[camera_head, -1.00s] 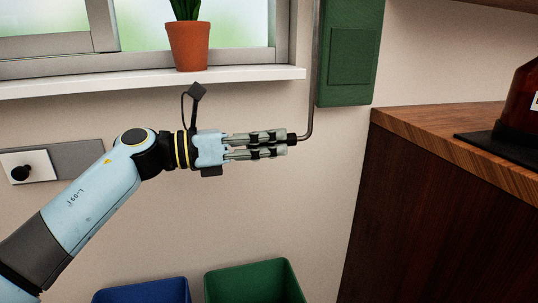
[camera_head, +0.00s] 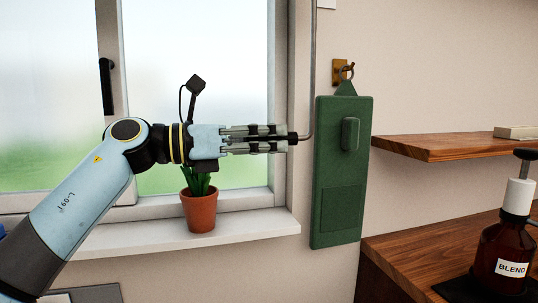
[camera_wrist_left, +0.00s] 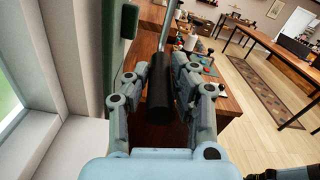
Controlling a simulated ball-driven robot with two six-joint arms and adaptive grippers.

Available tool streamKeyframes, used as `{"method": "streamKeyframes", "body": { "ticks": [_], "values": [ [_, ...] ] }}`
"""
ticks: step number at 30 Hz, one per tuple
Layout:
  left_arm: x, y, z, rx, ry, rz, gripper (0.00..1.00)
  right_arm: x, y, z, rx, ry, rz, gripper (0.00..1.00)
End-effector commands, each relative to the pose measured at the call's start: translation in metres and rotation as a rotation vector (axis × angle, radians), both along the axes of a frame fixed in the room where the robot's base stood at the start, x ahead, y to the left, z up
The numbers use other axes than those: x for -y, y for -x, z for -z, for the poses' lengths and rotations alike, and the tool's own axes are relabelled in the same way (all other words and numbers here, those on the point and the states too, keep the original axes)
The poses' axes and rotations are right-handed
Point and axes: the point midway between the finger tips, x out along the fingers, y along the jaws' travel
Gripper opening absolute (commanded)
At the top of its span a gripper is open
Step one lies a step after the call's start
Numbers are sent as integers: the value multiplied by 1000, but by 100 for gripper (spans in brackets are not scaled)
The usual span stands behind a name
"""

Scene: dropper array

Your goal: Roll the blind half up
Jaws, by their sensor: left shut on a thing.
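A thin grey crank rod (camera_head: 313,70) hangs down beside the window's right edge and bends left at its lower end into a black handle (camera_head: 293,138). My left gripper (camera_head: 288,138) is shut on this handle, its fingers level and pointing right. In the left wrist view the black handle (camera_wrist_left: 160,97) lies between the two fingers, with the rod (camera_wrist_left: 165,28) beyond it. The blind itself does not show in the head view; the glass behind my arm is uncovered there. My right gripper is not in view.
A potted plant (camera_head: 199,210) stands on the white sill (camera_head: 150,240) just below my left gripper. A green case (camera_head: 340,190) hangs on a hook right of the rod. A wooden shelf (camera_head: 440,148) and a counter with a brown bottle (camera_head: 503,255) are at the right.

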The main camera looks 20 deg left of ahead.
Motion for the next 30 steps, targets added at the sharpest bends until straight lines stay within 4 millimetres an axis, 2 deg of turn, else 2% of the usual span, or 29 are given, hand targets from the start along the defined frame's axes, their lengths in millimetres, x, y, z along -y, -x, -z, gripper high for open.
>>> {"method": "streamKeyframes", "body": {
  "ticks": [1, 6, 19, 20, 24, 30],
  "values": [
    [0, 0, -12, 4, 2, 0, 0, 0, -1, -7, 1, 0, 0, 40],
    [0, 0, -23, 2, 2, -1, 0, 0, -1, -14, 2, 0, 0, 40],
    [0, 0, -24, 0, 1, 0, 0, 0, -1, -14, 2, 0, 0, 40],
    [0, 0, -24, 0, 1, 0, 25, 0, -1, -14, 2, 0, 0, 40],
    [0, 0, -24, 0, 2, 1, 43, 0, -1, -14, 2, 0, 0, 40],
    [0, 0, -24, -1, 1, 0, 46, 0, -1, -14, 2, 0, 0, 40]
  ]
}}
